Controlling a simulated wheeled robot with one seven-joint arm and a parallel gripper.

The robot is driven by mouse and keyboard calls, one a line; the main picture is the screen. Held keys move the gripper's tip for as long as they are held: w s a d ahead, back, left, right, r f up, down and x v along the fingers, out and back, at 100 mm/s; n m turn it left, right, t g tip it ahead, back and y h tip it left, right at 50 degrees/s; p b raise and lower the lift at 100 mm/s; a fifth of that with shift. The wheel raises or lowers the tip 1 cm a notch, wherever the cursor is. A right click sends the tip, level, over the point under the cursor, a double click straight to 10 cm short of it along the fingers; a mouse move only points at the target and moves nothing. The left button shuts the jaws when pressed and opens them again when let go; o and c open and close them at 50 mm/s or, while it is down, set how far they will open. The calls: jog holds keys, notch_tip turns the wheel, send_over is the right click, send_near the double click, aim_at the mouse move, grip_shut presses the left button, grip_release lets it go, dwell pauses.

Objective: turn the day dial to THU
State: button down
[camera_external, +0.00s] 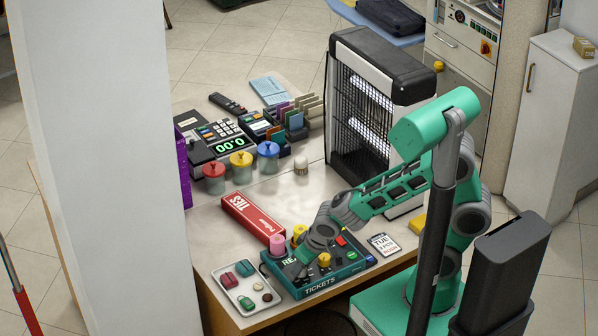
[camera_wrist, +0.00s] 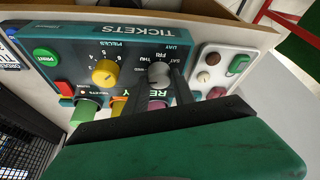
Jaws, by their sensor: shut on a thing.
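The teal ticket machine (camera_external: 345,270) lies on the counter, its TICKETS edge toward the front. In the wrist view it appears upside down (camera_wrist: 60,47). The grey day dial (camera_wrist: 159,72) has day labels around it; THU and SAT are readable near it. My gripper (camera_wrist: 170,84) is shut on the day dial, with dark fingers on its sides. I cannot tell which label the dial points to. In the external view my gripper (camera_external: 297,270) hides the dial. A yellow pieces dial (camera_wrist: 105,73) sits beside it. A card (camera_external: 384,245) reading TUE lies right of the machine.
A tray (camera_external: 232,300) with several small items sits left of the machine. A pink cylinder (camera_external: 277,243) stands close to my gripper. A red TIES box (camera_external: 259,222) lies behind, and a black-framed lamp unit (camera_external: 372,110) stands at the back right.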

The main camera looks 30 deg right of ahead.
jog(key=m+h+b, duration=0.1)
jog(key=m, duration=0.1)
jog(key=m+h, duration=0.1)
jog(key=m, duration=0.2)
jog(key=shift+a+f+m+b, duration=0.1)
jog(key=shift+a+m+b, duration=0.1)
jog(key=shift+m+b, duration=0.15)
jog(key=shift+m+g+h+b, duration=0.4)
jog(key=shift+m+h+b, duration=0.55)
jog(key=shift+m, duration=1.3)
jog(key=c, duration=1.1)
grip_release()
jog(key=shift+o, duration=0.2)
jog(key=v, duration=0.8)
